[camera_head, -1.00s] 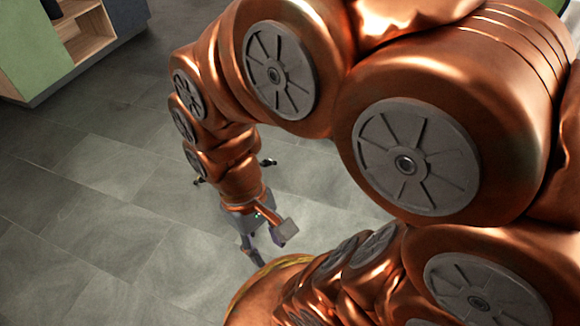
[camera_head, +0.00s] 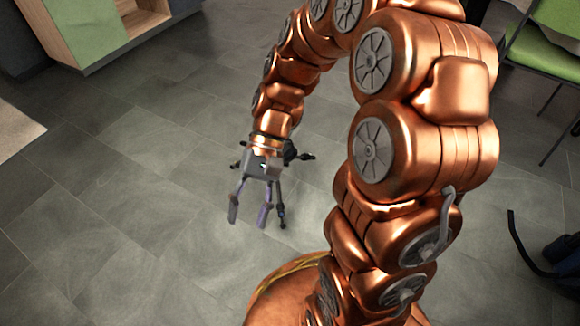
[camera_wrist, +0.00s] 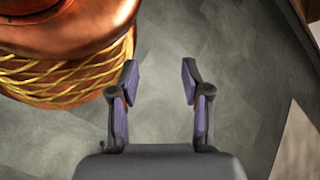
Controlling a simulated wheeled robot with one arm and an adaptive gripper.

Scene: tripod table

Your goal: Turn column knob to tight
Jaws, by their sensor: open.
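No column knob or tripod table can be made out in either view. My gripper (camera_head: 248,221) hangs over bare floor in the head view, left of my own column. Its fingers are apart with nothing between them. In the wrist view my gripper (camera_wrist: 159,78) also shows two spread, purple-padded fingers with only grey floor between and beyond them.
Grey tiled floor (camera_head: 140,230) lies clear around my gripper. A green and wood cabinet (camera_head: 85,25) stands at the top left. A green chair (camera_head: 550,45) is at the top right. A dark object (camera_head: 562,253), hard to identify, is at the right edge.

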